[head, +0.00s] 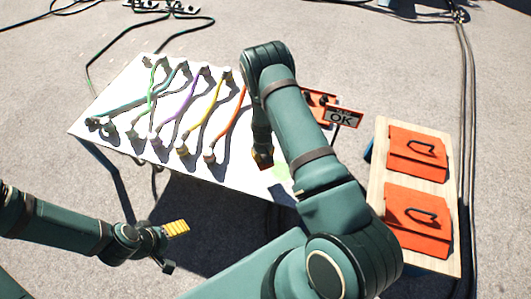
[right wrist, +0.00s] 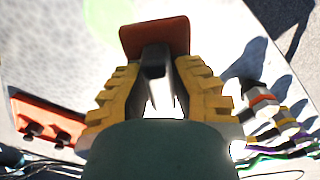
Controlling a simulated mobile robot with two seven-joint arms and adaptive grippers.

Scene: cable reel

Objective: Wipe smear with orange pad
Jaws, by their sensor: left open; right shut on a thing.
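The white table (head: 235,170) has a pale green smear (head: 281,172) near its front right corner, partly behind my right arm. The smear also shows at the top of the right wrist view (right wrist: 103,16). My right gripper (right wrist: 152,90) is shut on the black handle of an orange pad (right wrist: 157,36). The pad is just beside the smear, to its right in the wrist view; I cannot tell whether it touches the table. In the head view, my right gripper (head: 263,158) is mostly hidden by its own arm. My left gripper (head: 172,246) is open and empty, off the table's front.
Several coloured cables (head: 180,108) run across the table's left and middle. A wooden board (head: 447,170) at the right carries two orange pieces (head: 418,208) with black handles. Cables lie on the floor.

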